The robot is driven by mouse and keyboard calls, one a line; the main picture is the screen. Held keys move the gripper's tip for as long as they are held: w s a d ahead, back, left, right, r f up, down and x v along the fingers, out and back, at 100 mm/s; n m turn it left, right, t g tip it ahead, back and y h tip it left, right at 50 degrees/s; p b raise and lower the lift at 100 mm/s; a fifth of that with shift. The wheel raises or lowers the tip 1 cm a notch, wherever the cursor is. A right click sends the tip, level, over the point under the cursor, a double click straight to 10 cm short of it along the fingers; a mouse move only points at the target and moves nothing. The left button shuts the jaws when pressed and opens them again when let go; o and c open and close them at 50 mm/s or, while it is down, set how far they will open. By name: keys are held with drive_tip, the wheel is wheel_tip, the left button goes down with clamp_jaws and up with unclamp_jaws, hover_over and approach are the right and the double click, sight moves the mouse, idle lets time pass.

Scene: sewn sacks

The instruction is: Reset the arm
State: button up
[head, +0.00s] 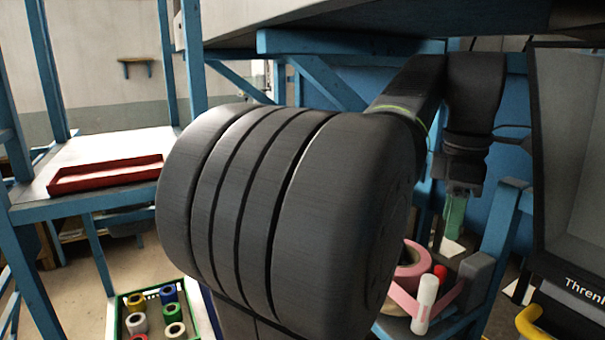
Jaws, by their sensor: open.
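My arm fills the middle of the head view, with a large dark ribbed joint close to the camera. The arm runs back to the right and bends down at the wrist. My gripper (458,232) points down under a blue frame at the right. It is open. A green thing (455,212) shows at the jaws; I cannot tell whether it is between them or behind them. The fingertips are small and hard to make out. No sack can be made out.
Below the gripper are a pink roll (411,270), a white tube (425,304) and a grey block (476,276). A dark bin (570,150) stands at right. At left are a red tray (105,174) on a table and a green crate (114,318) of coloured rolls.

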sight(441, 269)
wheel_tip(441, 269, down, 10)
drive_tip(key=shift+r+p, duration=0.15)
drive_tip(key=shift+p, duration=0.25)
drive_tip(key=shift+s+f+m, duration=0.1)
drive_tip(key=shift+f+m, duration=0.15)
drive_tip(key=shift+m, duration=0.05)
drive_tip(key=shift+s+a+m, duration=0.4)
drive_tip(key=shift+s+m, duration=0.05)
drive_tip(key=shift+m, duration=0.35)
drive_tip(key=shift+a+r, duration=0.1)
drive_tip(key=shift+r, duration=0.05)
